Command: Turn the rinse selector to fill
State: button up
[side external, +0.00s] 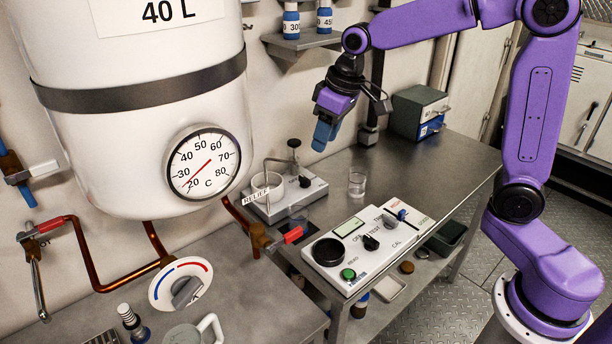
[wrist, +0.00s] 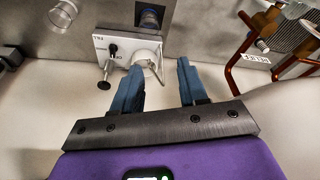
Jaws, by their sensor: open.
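The rinse unit is a low white box (side external: 312,190) on the metal bench, against the wall. Its black selector knob (side external: 304,181) sits on the top face. In the wrist view the knob (wrist: 112,49) shows to the left of the fingertips, on the white panel (wrist: 125,43) with small lettering I cannot fully read. Which setting the knob points to is unclear. My gripper (side external: 324,134) hangs above and behind the box, apart from it. In the wrist view its two blue fingers (wrist: 160,66) are spread with nothing held between them.
A white cup (side external: 266,184) and a spout (side external: 294,144) stand on the rinse box. A clear glass (side external: 357,184) is to its right. A tester panel (side external: 368,245) lies in front. The large white tank (side external: 140,120) with red-handled pipes is at left.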

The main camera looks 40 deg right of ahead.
aim_at(305, 178)
jog(key=w+d+f+m+t+h, duration=0.15)
jog(key=w+d+m, duration=0.25)
jog(key=w+d, duration=0.75)
jog(key=x, duration=0.8)
jog(key=s+x, duration=0.1)
jog(key=x, duration=0.7)
jog(key=s+a+f+x, duration=0.1)
jog(key=x, duration=0.8)
jog(key=shift+a+r, duration=0.1)
grip_shut()
